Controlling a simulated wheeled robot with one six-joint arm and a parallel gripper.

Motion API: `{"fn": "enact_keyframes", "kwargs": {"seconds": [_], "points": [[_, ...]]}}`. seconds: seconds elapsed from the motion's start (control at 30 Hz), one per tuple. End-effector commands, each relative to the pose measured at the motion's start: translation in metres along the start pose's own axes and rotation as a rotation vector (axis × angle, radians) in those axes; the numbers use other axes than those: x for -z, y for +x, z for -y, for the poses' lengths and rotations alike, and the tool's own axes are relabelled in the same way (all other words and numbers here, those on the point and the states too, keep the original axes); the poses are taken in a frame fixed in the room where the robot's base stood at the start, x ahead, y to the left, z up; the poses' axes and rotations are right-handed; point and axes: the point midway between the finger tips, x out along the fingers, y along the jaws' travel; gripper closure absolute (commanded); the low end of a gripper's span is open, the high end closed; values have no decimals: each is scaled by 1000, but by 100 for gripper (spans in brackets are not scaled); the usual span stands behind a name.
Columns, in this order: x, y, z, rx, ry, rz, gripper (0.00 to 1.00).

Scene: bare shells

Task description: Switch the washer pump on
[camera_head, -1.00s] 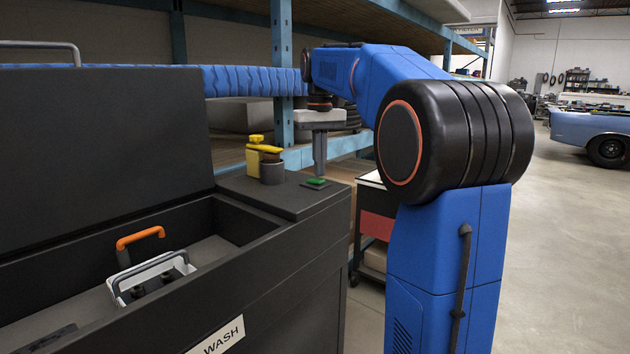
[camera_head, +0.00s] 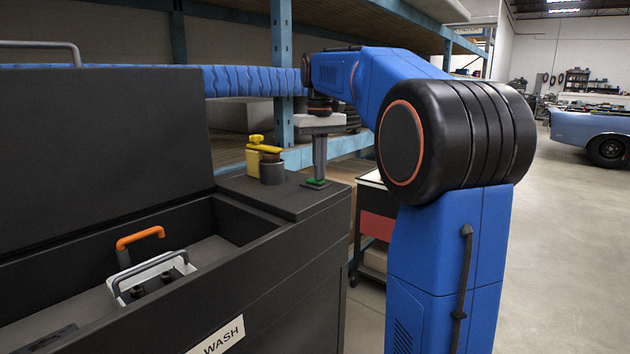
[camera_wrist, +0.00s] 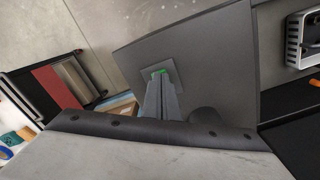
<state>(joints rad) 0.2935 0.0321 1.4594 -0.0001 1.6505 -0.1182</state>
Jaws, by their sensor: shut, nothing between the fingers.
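The green pump switch (camera_head: 313,183) sits on a small dark plate on top of the black washer's right end shelf (camera_head: 290,203). My gripper (camera_head: 318,177) points straight down over it, fingers shut and empty, with the tips at the green switch and seeming to touch it. In the wrist view the shut fingers (camera_wrist: 160,80) end at a sliver of green (camera_wrist: 160,71) on its square plate (camera_wrist: 172,78). The fingers hide most of the switch, and I cannot tell whether it is pressed in.
A yellow-topped dark cylinder (camera_head: 271,172) stands just left of the switch. The open washer basin (camera_head: 70,290) holds a white-grey basket (camera_head: 135,275) and an orange handle (camera_head: 140,237). A red-drawer cart (camera_head: 375,230) stands to the right.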

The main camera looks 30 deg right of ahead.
Motion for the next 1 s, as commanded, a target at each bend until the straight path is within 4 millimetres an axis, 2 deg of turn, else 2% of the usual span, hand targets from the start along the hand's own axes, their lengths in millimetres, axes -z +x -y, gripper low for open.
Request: {"fn": "enact_keyframes", "kwargs": {"seconds": [0.37,1.0], "points": [[0,3,0,0,0,1,100],[0,-37,0,0,0,-2,100]]}}
